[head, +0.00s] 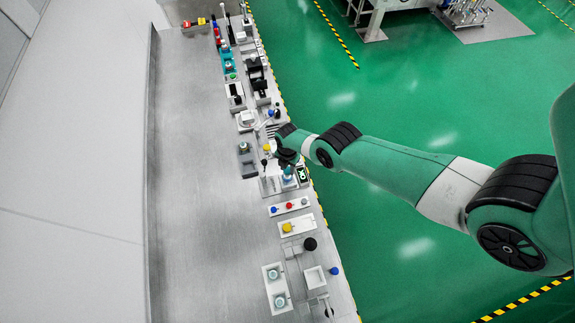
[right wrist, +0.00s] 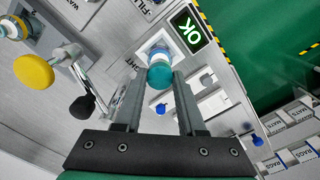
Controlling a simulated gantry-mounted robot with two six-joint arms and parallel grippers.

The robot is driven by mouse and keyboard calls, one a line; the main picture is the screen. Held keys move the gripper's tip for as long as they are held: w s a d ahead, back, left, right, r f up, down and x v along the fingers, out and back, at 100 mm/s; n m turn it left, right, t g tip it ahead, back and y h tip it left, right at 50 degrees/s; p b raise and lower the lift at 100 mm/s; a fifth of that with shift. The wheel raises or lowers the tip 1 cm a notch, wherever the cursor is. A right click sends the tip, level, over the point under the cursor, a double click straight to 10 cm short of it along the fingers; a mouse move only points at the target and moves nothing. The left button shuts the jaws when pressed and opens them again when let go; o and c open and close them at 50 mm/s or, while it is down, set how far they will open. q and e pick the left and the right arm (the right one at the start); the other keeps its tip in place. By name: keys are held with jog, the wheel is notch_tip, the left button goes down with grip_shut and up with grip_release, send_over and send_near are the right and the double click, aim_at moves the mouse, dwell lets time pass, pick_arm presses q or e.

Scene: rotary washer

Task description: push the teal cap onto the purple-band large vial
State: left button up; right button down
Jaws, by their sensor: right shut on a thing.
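My right gripper (right wrist: 160,77) is shut on the teal cap (right wrist: 160,75), which sits between its fingertips in the right wrist view. Just beyond the cap is a pale bluish vial or holder top (right wrist: 157,51) in a white square station; the cap partly covers it. I cannot tell whether cap and vial touch, and no purple band is clear. In the head view my right gripper (head: 285,158) is over the bench's equipment row, close to the small green OK display (head: 302,173). My left gripper is not in view.
The OK display (right wrist: 188,32) stands right beside the station. A black-knobbed lever (right wrist: 82,106) and a yellow knob (right wrist: 34,72) are to the left. Blue knobs (right wrist: 161,109) lie nearer the fingers. The bench's left side (head: 195,230) is bare.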

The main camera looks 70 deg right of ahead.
jog(key=shift+f, duration=0.55)
jog(key=shift+r, duration=0.1)
jog(key=shift+r, duration=0.35)
jog(key=shift+f+b, duration=0.75)
jog(key=shift+f, duration=0.2)
dwell(1.4)
jog(key=shift+c, duration=2.1)
grip_release()
